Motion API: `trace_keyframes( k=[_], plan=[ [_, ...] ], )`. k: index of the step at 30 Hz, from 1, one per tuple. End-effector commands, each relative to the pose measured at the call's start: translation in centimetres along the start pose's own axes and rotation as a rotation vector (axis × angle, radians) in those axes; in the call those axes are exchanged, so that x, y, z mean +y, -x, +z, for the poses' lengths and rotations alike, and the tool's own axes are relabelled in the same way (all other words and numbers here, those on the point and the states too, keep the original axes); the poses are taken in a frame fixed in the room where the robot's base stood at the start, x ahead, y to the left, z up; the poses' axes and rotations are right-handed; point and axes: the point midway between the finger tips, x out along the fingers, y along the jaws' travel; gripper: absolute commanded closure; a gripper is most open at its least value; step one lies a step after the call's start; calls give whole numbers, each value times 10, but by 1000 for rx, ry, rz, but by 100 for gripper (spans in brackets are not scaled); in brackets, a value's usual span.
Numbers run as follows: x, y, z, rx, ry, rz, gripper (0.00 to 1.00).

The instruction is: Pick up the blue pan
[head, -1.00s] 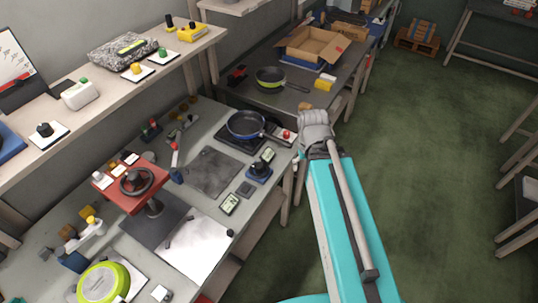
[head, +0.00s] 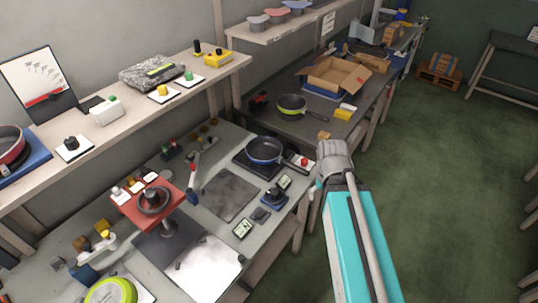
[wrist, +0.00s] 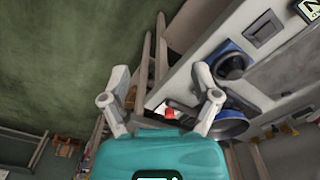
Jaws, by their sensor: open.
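The blue pan (head: 265,147) sits on a dark square plate on the grey workbench in the head view, its dark handle pointing right toward the bench edge. In the wrist view the pan (wrist: 232,123) is partly hidden behind my right-hand finger. My gripper (wrist: 160,82) is open and empty, its two fingers spread wide. In the head view my arm's end is just right of the pan's handle, at the bench edge; the fingers are mostly hidden there.
A red button on a white block (head: 304,162) stands close to the pan's handle. A blue device (head: 273,197) and a small display (head: 284,182) sit in front of the pan. A green pan (head: 292,104) is on the far bench. Green floor lies free at right.

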Motion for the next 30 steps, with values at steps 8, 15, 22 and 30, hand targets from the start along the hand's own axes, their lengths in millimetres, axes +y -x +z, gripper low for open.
trace_keyframes(
  k=[8,15,22,30],
  plan=[
    [0,0,0,0,0,0,24],
    [-3,-6,-8,-6,-31,27,54],
    [-14,-25,-37,-10,-173,146,54],
    [-44,-48,-86,66,-445,362,54]
  ],
)
